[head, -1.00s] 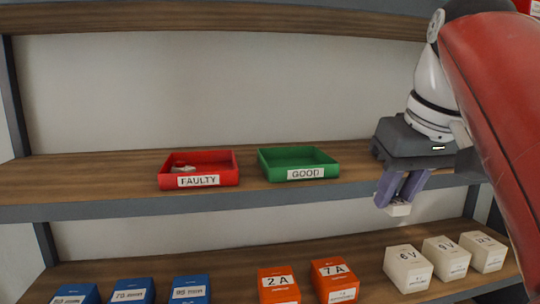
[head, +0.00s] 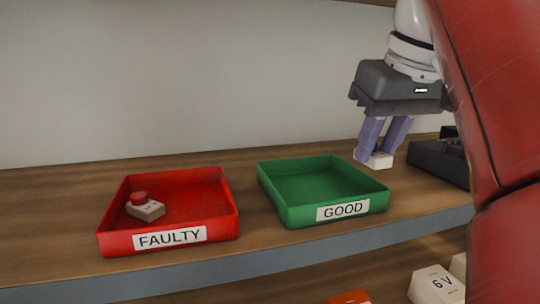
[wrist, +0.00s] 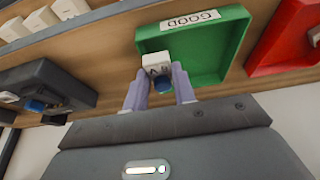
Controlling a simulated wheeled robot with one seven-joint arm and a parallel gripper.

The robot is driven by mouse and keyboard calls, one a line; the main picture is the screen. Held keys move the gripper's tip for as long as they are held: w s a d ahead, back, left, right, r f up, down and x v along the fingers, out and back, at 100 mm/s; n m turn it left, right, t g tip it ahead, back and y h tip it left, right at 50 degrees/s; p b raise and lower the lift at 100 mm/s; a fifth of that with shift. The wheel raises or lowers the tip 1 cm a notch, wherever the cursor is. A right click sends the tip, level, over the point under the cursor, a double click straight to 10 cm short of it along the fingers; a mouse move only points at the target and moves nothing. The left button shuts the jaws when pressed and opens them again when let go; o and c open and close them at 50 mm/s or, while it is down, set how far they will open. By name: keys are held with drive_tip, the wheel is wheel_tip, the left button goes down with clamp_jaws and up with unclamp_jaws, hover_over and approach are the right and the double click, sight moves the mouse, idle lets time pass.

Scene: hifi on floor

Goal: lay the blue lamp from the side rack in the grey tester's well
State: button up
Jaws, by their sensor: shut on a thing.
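A dark grey unit (head: 432,164) stands to the right, partly hidden by my arm. In the wrist view this unit (wrist: 50,78) has a blue round part in it. I cannot tell whether it is the tester or the rack.
The green GOOD tray (head: 285,205) looks empty. The red FAULTY tray (head: 215,230) to its left holds a small block with a red dome. White boxes (head: 435,285) stand on the lower shelf. Bare wood lies left of the red tray.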

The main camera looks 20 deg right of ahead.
drive_tip(key=w+p, duration=0.1)
drive_tip(key=w, duration=0.5)
drive_tip(key=w+p, duration=0.1)
drive_tip(key=w, duration=0.5)
drive_tip(key=w+d+f+p, duration=0.1)
drive_tip(key=w, duration=0.5)
drive_tip(key=shift+w, duration=0.25)
drive_tip(key=shift+s+f, duration=0.1)
drive_tip(key=shift+f, duration=0.3)
wheel_tip(320, 180, down, 5)
drive_tip(key=shift+r+b, duration=0.15)
drive_tip(key=shift+b, duration=0.7)
drive_tip(key=shift+w+f, duration=0.25)
drive_tip(key=shift+f, duration=0.05)
drive_tip(key=shift+f, duration=0.1)
drive_tip(key=o, duration=0.9)
drive_tip(key=shift+o, duration=0.2)
